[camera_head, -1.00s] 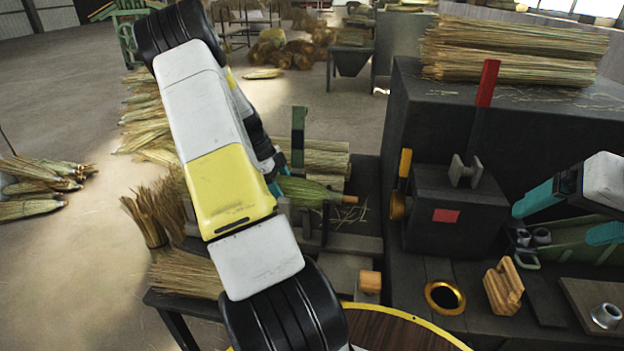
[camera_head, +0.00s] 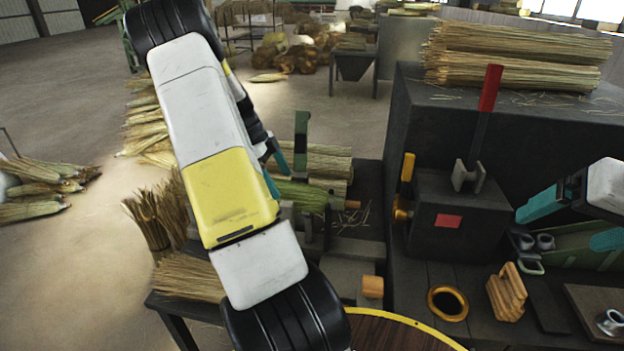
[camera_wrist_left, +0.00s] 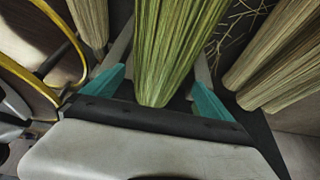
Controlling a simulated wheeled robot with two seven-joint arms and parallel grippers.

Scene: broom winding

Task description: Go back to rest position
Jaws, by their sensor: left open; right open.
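My left arm crosses the head view from bottom centre to upper left. My left gripper (camera_head: 273,172) shows only its teal fingers, the rest hidden behind the arm. In the left wrist view the left gripper (camera_wrist_left: 153,92) is open, with a green straw bundle (camera_wrist_left: 172,50) reaching between its teal fingers without visible finger contact. In the head view this bundle (camera_head: 305,195) lies in a holder with a short wooden end. My right gripper (camera_head: 570,222) is at the right edge, its teal fingers spread and open, above a green part of the bench.
A dark machine box (camera_head: 455,215) with a red-topped lever (camera_head: 490,88) stands centre right. A brass ring (camera_head: 447,303) and a wooden block (camera_head: 506,293) are on the bench. Straw bundles (camera_head: 515,55) lie on top behind.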

